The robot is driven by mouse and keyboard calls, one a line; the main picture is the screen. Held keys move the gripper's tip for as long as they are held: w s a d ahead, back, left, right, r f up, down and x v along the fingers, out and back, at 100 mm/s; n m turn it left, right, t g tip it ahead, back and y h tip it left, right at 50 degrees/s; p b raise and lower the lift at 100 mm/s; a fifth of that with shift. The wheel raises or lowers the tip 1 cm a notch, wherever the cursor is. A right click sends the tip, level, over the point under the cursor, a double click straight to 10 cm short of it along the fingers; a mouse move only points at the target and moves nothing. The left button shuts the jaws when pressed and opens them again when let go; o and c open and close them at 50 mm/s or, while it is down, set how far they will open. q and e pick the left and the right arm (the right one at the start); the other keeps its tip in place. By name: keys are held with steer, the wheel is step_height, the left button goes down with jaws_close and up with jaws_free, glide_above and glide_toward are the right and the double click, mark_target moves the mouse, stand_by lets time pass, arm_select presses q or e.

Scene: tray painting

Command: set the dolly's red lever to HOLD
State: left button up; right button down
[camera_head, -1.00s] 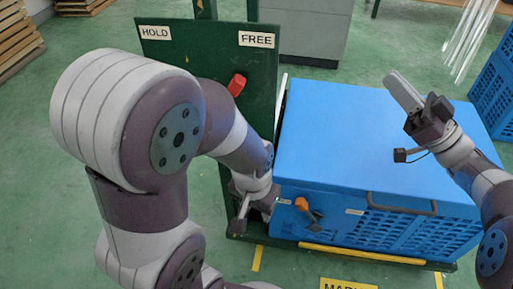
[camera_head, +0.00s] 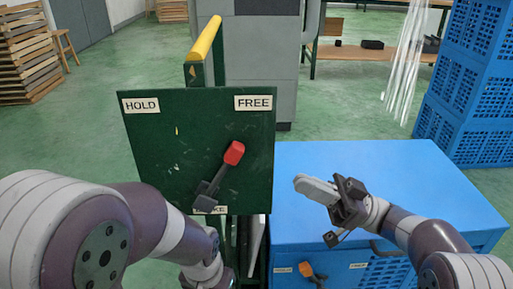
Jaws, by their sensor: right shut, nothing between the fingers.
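The dolly's red lever (camera_head: 234,152) is mounted on a dark green board (camera_head: 150,160). Its arm slants up and to the right from a dark pivot near the board's bottom edge, toward the FREE label (camera_head: 254,103). The HOLD label (camera_head: 141,105) is at the board's upper left. My right gripper (camera_head: 303,184) is shut and empty over the blue crate, to the right of the lever and apart from it. My left arm comes in at the lower left, below the board; its gripper is cut off by the bottom edge.
A blue lidded crate (camera_head: 390,165) stands right of the board, with an orange-tipped lever (camera_head: 306,270) on its front. A yellow handle (camera_head: 205,38) rises behind the board. Stacked blue crates (camera_head: 470,90) stand at the right. Green floor lies open at the left.

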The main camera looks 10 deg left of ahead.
mark_target(239, 158)
arm_select(q)
step_height(239, 158, up, 5)
steer(key=p, duration=0.4)
arm_select(e)
steer(key=b+x, duration=0.4)
steer(key=x, duration=0.5)
steer(key=shift+s+a+b, duration=0.1)
steer(key=shift+a+b, duration=0.15)
steer(key=shift+b, duration=0.1)
arm_select(q)
step_height(239, 158, down, 4)
arm_select(e)
steer(key=shift+a+r, duration=0.4)
steer(key=shift+r, duration=0.05)
